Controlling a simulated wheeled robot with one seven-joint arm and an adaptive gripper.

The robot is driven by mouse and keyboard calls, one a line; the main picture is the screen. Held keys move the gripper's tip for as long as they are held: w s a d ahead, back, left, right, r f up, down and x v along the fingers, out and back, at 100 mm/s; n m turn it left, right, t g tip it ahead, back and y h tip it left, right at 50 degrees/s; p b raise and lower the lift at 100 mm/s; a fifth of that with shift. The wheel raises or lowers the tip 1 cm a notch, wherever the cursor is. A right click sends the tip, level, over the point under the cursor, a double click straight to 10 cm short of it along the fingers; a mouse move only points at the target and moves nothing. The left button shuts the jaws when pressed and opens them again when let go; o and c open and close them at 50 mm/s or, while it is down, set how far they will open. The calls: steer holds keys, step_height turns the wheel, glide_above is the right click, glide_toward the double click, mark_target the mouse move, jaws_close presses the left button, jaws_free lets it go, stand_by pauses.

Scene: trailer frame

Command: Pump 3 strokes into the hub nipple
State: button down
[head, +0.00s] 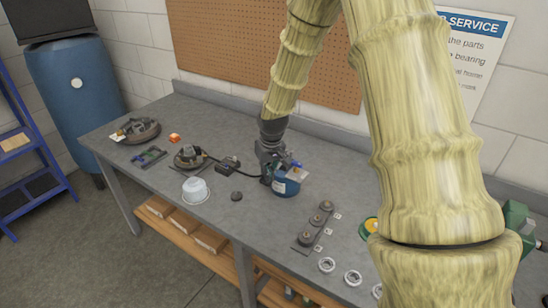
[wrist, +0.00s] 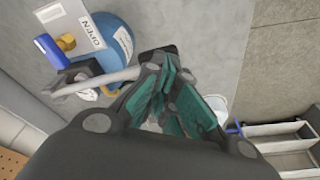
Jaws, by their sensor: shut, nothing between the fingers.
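The blue grease pump pot (head: 286,187) stands on the bench, and in the wrist view (wrist: 122,40) it has a tag reading OPEN. A light grey lever (wrist: 100,80) with a black end runs from its head toward my fingers. My gripper (wrist: 172,95) is shut and empty, close beside the lever's black end; I cannot tell whether they touch. In the head view my gripper (head: 268,176) is at the pot's left side. A black hose runs left from near the pot toward the hub (head: 188,157). The hub nipple is too small to make out.
A white tub (head: 196,190) and a dark puck (head: 237,196) lie left of the pot. A plate with round parts (head: 316,223) and several metal rings (head: 327,265) lie to the right. Another hub-like part (head: 141,130) sits at the far left.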

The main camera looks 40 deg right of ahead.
steer(key=shift+w+d+r+p, duration=0.1)
steer(key=shift+d+r+p, duration=0.1)
steer(key=shift+r+p, duration=0.9)
steer(key=shift+d+r+p, duration=0.15)
steer(key=shift+r+p, duration=0.65)
steer(key=shift+r, duration=0.5)
steer(key=shift+w+d+r+p, duration=0.1)
steer(key=shift+d+r+p, duration=0.1)
steer(key=shift+r+p, duration=0.9)
steer(key=shift+r, duration=0.1)
steer(key=shift+s+a+f+b, duration=0.15)
steer(key=shift+f+b, duration=0.2)
steer(key=shift+f, duration=0.25)
steer(key=shift+a+f+b, duration=0.15)
steer(key=shift+f+b, duration=0.2)
steer(key=shift+f, duration=0.35)
